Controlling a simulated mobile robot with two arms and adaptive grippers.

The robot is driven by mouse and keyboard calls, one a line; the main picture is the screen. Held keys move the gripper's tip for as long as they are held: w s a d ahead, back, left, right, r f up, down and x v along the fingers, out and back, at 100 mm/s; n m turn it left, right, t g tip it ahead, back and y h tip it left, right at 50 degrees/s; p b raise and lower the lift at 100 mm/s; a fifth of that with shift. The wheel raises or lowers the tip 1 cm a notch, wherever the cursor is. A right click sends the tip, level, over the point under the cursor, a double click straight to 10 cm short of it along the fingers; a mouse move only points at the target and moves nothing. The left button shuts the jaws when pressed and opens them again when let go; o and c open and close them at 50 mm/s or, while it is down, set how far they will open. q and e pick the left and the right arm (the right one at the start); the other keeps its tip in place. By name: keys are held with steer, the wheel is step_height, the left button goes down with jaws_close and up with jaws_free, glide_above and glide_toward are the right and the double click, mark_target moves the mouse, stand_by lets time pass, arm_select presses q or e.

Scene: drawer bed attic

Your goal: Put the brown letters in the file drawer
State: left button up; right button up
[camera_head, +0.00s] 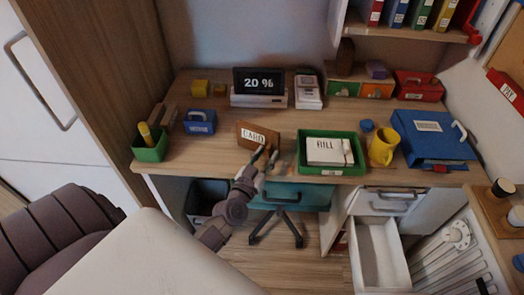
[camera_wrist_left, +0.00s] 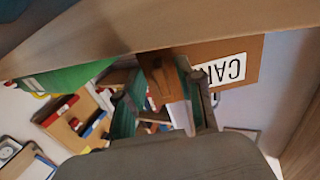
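The brown letters (camera_head: 258,136), with a white label that seems to read CARD, stand near the desk's front edge in the head view. They also show upside down in the left wrist view (camera_wrist_left: 258,60). My left gripper (camera_head: 264,158) is at the desk edge, just in front of them. In the left wrist view its fingers (camera_wrist_left: 163,88) are spread, with a brown end piece between them; I cannot tell whether they touch it. The white file drawer (camera_head: 379,255) is pulled open at the lower right and looks empty. My right gripper is not in view.
A green tray (camera_head: 300,168) with a BILL stack stands right of the letters. A yellow mug (camera_head: 383,147) and blue binder (camera_head: 432,136) are further right. A teal drawer (camera_head: 300,194) lies under the desktop. A green pen box (camera_head: 150,149) is at left.

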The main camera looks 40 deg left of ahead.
arm_select(q)
steer(key=shift+s+d, duration=0.1)
steer(key=shift+s, duration=0.25)
steer(key=s+d, duration=0.1)
steer(key=s, duration=1)
steer(key=shift+d+b, duration=0.35)
steer(key=shift+b, duration=0.1)
